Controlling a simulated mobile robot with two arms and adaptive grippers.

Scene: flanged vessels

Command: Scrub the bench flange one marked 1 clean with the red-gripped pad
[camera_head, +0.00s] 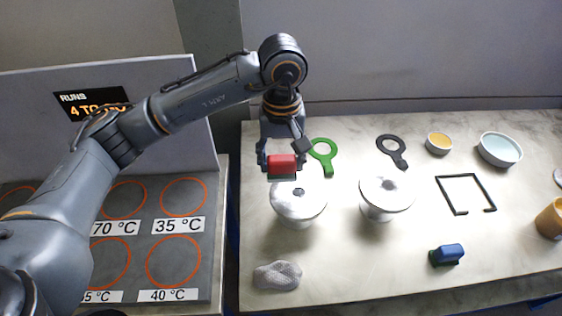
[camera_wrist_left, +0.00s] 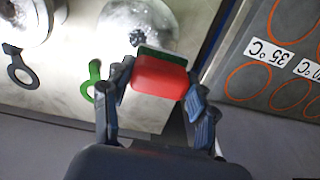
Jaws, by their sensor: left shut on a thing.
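My left gripper (camera_head: 281,160) is shut on the red-gripped pad (camera_head: 282,166), held over the back edge of the left flanged vessel (camera_head: 299,204). In the left wrist view the red grip (camera_wrist_left: 159,76) sits between the fingers, with a green pad layer on its far side, close to the shiny vessel (camera_wrist_left: 135,25). I cannot tell whether pad and vessel touch. A second flanged vessel (camera_head: 386,195) stands to the right. No number 1 is readable on either vessel. My right gripper is not in view.
A green ring tool (camera_head: 324,156) and black ring tool (camera_head: 392,150) lie behind the vessels. A grey cloth (camera_head: 278,275) lies in front, a blue-gripped pad (camera_head: 447,255) front right. A black frame (camera_head: 466,194) and bowls (camera_head: 499,149) are right. A marked hot-plate panel (camera_head: 140,245) is left.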

